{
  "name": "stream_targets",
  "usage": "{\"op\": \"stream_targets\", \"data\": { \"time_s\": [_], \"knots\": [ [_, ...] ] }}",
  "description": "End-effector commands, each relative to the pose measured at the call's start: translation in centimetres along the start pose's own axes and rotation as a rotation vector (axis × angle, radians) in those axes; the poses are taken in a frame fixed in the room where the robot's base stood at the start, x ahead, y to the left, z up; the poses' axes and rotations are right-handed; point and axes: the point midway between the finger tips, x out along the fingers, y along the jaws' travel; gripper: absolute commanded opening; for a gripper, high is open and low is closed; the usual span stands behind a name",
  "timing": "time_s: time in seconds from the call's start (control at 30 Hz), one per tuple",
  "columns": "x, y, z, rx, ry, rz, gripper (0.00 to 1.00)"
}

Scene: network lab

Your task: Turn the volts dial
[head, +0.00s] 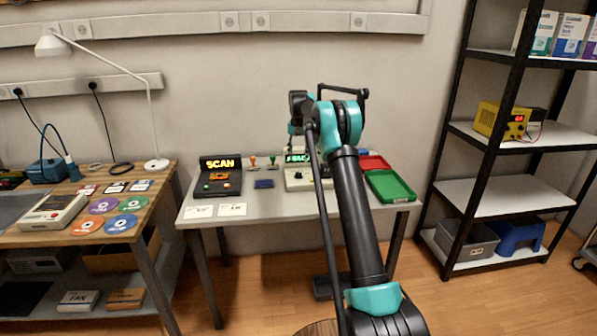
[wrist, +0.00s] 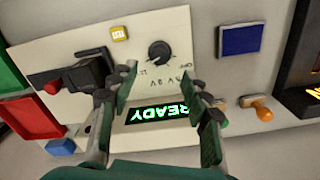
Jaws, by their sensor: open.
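The volts dial (wrist: 159,52) is a round black knob with printed marks around it, on a cream panel (wrist: 85,40) in the wrist view. A display (wrist: 158,114) on the panel glows green with READY, upside down in this view. My gripper (wrist: 163,80) is open, its two fingers spread over the panel on either side of the display. The dial lies just beyond the fingertips and apart from them. Nothing is between the fingers. In the head view the panel (head: 293,185) stands on the grey table, partly hidden by my arm.
A black switch block (wrist: 85,75) and a yellow button (wrist: 120,33) are on the panel near the dial. A blue block (wrist: 238,40) and an orange-handled stamp (wrist: 257,107) are beside it. A SCAN unit (head: 220,177) stands left; red (head: 373,162) and green trays (head: 389,186) stand right.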

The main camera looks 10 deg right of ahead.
Motion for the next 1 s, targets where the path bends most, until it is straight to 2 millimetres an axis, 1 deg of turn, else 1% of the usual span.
{"op": "stream_targets", "data": {
  "time_s": [0.03, 0.2, 0.3, 0.4, 0.6, 0.83, 1.0],
  "knots": [
    [1.1, 0.0, 0.0, 0.000, 0.000, 0.000, 0.48],
    [4.1, 0.0, 0.0, 0.000, 0.000, 0.000, 0.48],
    [5.6, 0.0, 0.0, 0.000, 0.000, 0.000, 0.48],
    [6.6, 0.0, 0.0, 0.000, 0.000, 0.000, 0.48],
    [7.4, 0.0, 0.0, 0.000, 0.000, 0.000, 0.48],
    [7.5, 0.0, 0.0, 0.000, 0.000, 0.000, 0.48],
    [7.4, 0.0, 0.0, 0.000, 0.000, 0.000, 0.27]
  ]
}}
